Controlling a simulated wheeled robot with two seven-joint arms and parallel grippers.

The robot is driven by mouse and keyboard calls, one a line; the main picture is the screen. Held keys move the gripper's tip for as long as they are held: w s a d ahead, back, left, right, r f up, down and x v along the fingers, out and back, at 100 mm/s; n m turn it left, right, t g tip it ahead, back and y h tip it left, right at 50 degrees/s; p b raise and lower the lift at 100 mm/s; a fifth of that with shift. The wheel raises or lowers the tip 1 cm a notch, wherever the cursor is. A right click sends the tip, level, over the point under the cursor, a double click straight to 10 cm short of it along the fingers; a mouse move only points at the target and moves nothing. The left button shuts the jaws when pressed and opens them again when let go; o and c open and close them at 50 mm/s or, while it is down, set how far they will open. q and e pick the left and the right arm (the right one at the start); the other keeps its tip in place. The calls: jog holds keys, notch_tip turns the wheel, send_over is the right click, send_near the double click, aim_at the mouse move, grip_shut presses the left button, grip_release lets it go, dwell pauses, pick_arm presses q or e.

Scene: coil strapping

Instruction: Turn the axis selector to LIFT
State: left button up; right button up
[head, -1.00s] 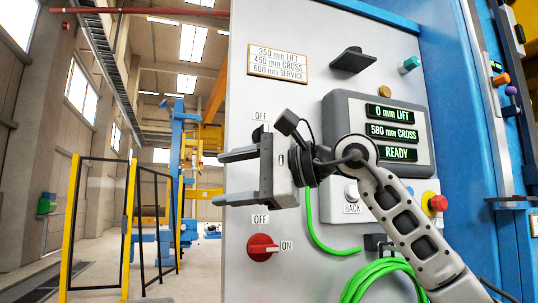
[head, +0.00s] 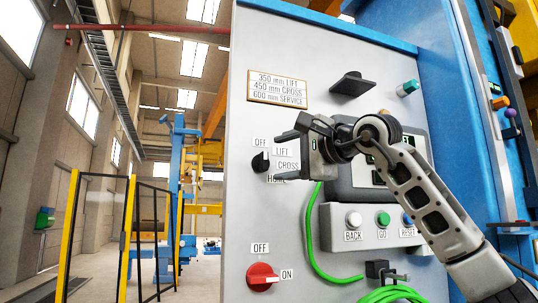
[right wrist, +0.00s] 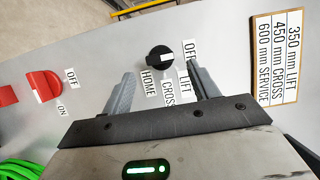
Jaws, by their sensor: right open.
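The axis selector (head: 260,162) is a small black knob on the grey panel, with labels OFF, LIFT, CROSS and HOME around its right side. Its white mark appears to point towards OFF. My right gripper (head: 279,156) is open and empty just right of the knob in the head view, partly over the labels. In the right wrist view the selector (right wrist: 160,59) lies ahead, between and beyond the open fingers (right wrist: 160,70), with no contact visible. The LIFT label (right wrist: 184,86) shows beside one finger. My left gripper is not in view.
A red OFF/ON switch (head: 262,277) sits below the selector. A button box (head: 368,222), a display (head: 350,180) partly behind my arm and a green cable (head: 314,240) are to the right. The panel left of the selector is clear.

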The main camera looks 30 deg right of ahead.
aim_at(267, 161)
jog(key=w, duration=0.3)
jog(key=w+p, duration=0.1)
jog(key=w, duration=0.1)
jog(key=shift+a, duration=0.35)
jog(key=c, duration=1)
